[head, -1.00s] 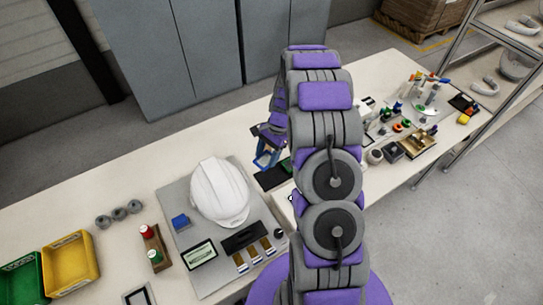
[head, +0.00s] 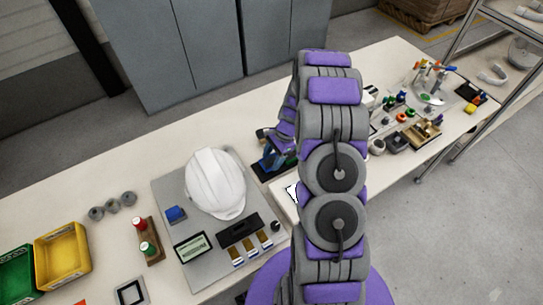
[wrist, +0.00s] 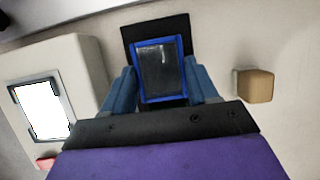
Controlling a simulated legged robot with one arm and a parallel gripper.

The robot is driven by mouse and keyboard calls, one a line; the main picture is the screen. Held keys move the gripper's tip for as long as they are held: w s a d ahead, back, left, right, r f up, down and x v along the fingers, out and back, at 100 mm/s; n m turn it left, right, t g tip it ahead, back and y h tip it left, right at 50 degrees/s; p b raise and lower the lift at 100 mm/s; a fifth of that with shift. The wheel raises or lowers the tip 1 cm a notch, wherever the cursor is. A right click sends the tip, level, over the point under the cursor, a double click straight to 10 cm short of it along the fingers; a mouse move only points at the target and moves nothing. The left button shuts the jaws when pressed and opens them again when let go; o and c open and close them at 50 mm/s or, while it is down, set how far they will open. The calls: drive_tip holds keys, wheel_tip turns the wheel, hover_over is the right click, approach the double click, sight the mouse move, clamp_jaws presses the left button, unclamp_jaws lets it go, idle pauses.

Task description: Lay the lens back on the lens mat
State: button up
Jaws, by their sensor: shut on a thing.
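The lens (wrist: 160,68), a dark glossy rectangle in a blue frame, sits between the two blue fingers of my gripper (wrist: 163,88), which is shut on it. The black lens mat (wrist: 184,25) shows behind the lens, past its far edge and sides. In the wrist view the lens overlaps the mat; I cannot tell whether they touch. In the head view my gripper (head: 277,158) is low over the mat (head: 262,172), partly hidden by my arm.
A white block with a bright screen (wrist: 42,110) stands left in the wrist view, and a tan block (wrist: 255,86) right. In the head view a white helmet shell (head: 215,183) lies on a grey board left of the gripper. Cluttered parts (head: 420,132) lie farther right.

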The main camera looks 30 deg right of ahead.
drive_tip(key=shift+a+f, duration=0.5)
drive_tip(key=shift+a, duration=0.05)
drive_tip(key=shift+a+r, duration=0.1)
drive_tip(key=shift+a, duration=0.4)
drive_tip(key=shift+d, duration=0.65)
drive_tip(key=shift+d+f, duration=0.1)
drive_tip(key=shift+f, duration=0.2)
drive_tip(key=shift+a+f, duration=0.15)
drive_tip(key=shift+a, duration=0.4)
drive_tip(key=o, duration=1.1)
drive_tip(key=shift+d, duration=0.45)
drive_tip(key=shift+o, duration=0.2)
drive_tip(key=shift+a, duration=0.3)
